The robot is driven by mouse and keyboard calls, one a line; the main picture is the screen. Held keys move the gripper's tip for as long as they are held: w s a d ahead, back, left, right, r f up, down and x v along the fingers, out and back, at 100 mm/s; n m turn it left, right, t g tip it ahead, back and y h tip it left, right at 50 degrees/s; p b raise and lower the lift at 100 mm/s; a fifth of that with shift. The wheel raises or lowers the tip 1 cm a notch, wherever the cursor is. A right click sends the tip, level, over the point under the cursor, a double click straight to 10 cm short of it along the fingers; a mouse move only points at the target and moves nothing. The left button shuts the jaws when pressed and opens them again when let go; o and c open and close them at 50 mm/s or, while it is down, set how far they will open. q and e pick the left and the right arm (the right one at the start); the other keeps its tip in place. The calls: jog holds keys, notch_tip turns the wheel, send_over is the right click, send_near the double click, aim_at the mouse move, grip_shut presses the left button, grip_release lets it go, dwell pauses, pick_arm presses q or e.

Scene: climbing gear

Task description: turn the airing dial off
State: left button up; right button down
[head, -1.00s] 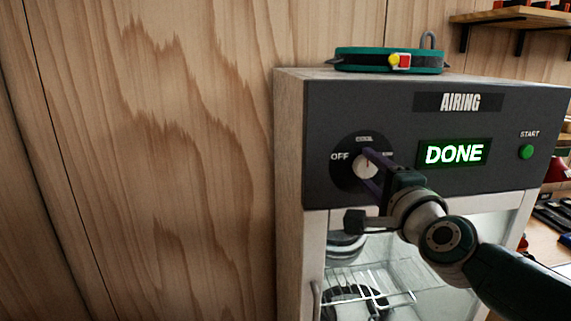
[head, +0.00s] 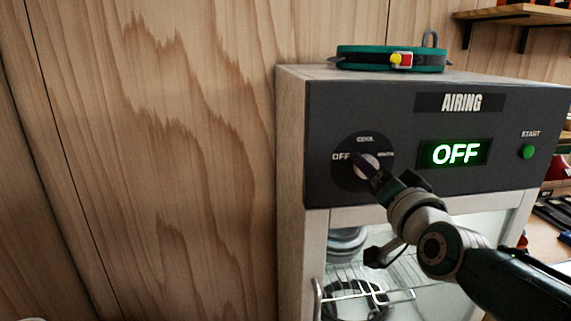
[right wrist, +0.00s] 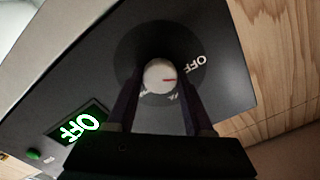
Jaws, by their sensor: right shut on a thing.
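The airing dial (head: 366,166) is a pale knob on a black disc, set in the dark front panel of the airing cabinet (head: 408,187). In the right wrist view the dial (right wrist: 159,77) has a red mark pointing toward the word OFF. The green display (head: 455,153) reads OFF. My right gripper (head: 362,163) is at the dial, and in the right wrist view its two fingers (right wrist: 157,88) are on either side of the knob, shut on it. My left gripper is not in view.
A green START button (head: 528,152) is at the panel's right. A teal belt (head: 390,59) lies on the cabinet top. Below is a glass door with a handle (head: 318,299) and a wire rack behind it. A wooden wall (head: 150,150) fills the left.

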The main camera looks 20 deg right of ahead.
jog(key=shift+n, duration=1.1)
jog(key=shift+c, duration=1.4)
grip_release()
jog(key=v, duration=1)
